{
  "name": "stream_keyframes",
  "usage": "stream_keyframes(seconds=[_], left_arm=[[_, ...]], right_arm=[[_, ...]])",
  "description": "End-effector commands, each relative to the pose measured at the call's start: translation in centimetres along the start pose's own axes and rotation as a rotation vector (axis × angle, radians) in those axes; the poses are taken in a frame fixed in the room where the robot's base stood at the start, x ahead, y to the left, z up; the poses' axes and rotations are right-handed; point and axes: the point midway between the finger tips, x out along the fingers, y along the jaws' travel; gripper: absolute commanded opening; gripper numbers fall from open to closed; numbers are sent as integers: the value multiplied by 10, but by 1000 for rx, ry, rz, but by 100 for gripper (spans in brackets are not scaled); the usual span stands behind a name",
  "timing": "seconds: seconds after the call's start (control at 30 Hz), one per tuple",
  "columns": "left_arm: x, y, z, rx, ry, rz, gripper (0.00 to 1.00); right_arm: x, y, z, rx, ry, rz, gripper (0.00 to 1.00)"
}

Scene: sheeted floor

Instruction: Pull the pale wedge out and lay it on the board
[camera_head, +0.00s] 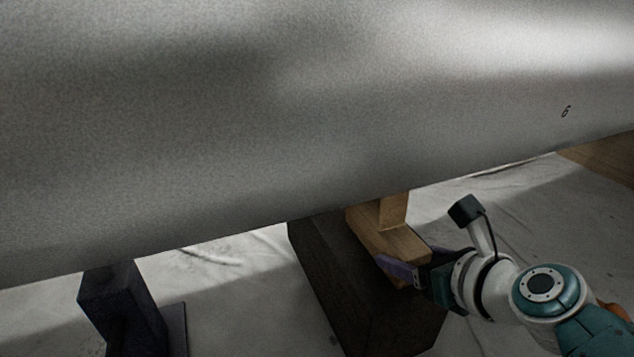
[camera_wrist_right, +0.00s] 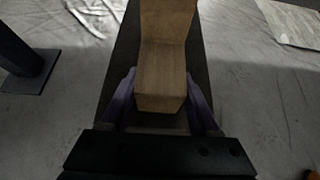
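The pale wedge (camera_head: 392,238) is a light-brown wooden piece on top of a dark block (camera_head: 330,285), under a large grey body. It also shows in the right wrist view (camera_wrist_right: 160,80), where another wooden face (camera_wrist_right: 167,18) rises at its far end. My right gripper (camera_head: 405,270) is at the wedge's near end. In the right wrist view its purple fingers (camera_wrist_right: 162,98) lie along both sides of the wedge and appear to touch it. A flat, pale panel at the top right (camera_wrist_right: 291,22) may be the board. My left gripper is not in view.
The large grey body (camera_head: 300,110), marked 6, hangs low over the block and fills the upper head view. A dark post on a flat foot (camera_head: 120,305) stands at left. A brown wooden surface (camera_head: 605,158) shows at far right. Sheeted floor (camera_head: 510,215) lies clear at right.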

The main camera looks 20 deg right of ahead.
Motion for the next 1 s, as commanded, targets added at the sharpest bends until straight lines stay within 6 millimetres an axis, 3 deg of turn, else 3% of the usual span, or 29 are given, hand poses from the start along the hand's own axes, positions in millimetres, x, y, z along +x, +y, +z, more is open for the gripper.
stream_keyframes(seconds=[0.03,0.5,1.0], left_arm=[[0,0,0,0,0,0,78],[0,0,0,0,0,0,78],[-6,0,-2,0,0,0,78]], right_arm=[[0,0,0,0,0,0,55],[0,0,1,0,-2,-1,5],[-12,0,-6,0,-1,-1,4]])
